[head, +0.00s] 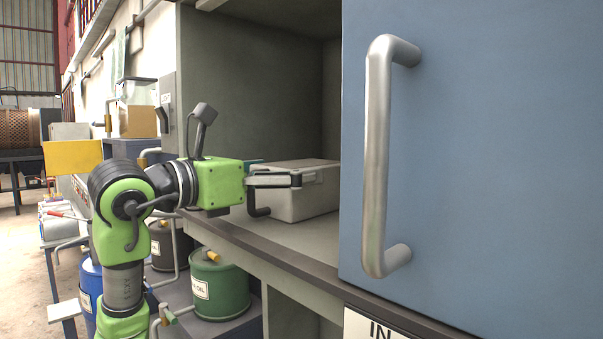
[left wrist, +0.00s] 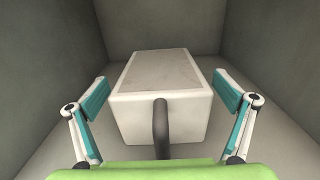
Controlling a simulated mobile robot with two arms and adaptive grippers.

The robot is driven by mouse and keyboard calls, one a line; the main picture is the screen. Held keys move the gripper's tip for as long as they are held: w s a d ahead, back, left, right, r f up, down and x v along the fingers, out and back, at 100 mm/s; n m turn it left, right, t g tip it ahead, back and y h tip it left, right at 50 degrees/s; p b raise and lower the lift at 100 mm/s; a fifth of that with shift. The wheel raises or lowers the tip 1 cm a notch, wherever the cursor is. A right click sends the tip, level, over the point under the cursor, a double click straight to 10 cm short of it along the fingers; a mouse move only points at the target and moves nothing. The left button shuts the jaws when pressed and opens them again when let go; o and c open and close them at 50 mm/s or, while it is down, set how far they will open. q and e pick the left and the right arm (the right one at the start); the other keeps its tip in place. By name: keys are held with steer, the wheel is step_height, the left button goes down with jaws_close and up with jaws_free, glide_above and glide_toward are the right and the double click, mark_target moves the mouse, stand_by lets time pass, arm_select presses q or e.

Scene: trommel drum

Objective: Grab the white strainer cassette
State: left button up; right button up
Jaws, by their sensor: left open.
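The white strainer cassette (head: 313,196) is a pale box with a flat lid, standing on the shelf inside the cabinet in the head view. In the left wrist view the cassette (left wrist: 164,90) lies straight ahead, with a dark grey handle (left wrist: 161,128) on its near face. My left gripper (head: 298,179) reaches into the cabinet from the left. In the left wrist view its teal-padded fingers (left wrist: 163,104) are spread wide, one on each side of the cassette's near end, with gaps beside it. Nothing is held. My right gripper is not in view.
A blue cabinet door (head: 480,160) with a big metal handle (head: 376,160) fills the right. The shelf's dark front edge (head: 290,263) runs below my arm. A green oil drum (head: 218,285) stands lower left. Cabinet walls enclose the cassette at the sides and back.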

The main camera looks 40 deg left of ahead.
arm_select(q)
steer(key=shift+w+d+f, duration=0.1)
steer(key=shift+w+d, duration=0.05)
steer(key=shift+w, duration=1)
steer(key=shift+s, duration=0.1)
steer(key=shift+c, duration=0.4)
steer(key=c, duration=1.4)
steer(key=shift+o, duration=0.2)
